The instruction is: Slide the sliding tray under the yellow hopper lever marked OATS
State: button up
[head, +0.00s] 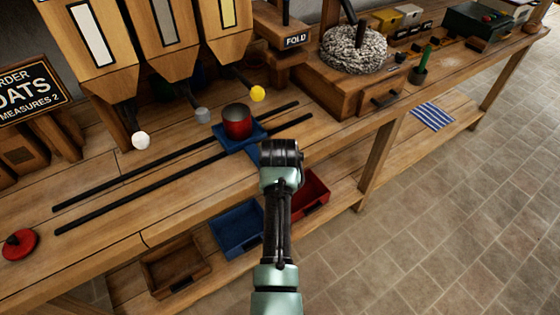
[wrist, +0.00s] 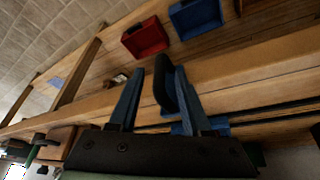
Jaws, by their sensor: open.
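The blue sliding tray (head: 254,131) sits on two dark rails on the bench, carrying a dark red cup (head: 238,124). In the head view the tray lies between the grey-knobbed lever (head: 203,115) and the yellow lever (head: 257,93), in front of them. A sign (head: 33,92) reads OATS; I read no such label on the hoppers. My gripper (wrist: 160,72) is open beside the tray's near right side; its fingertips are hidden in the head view. In the wrist view a dark upright piece (wrist: 165,88) shows between the fingers; I cannot tell whether they touch it.
The rails (head: 130,197) run from lower left to upper right. A white-knobbed lever (head: 141,140) is at left. A red round knob (head: 20,244) lies at far left. Below are a blue bin (head: 238,229) and a red bin (head: 313,190). A FOLD block (head: 296,41) stands at right.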

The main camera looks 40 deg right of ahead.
jog(key=v, duration=1.1)
jog(key=shift+r, duration=0.35)
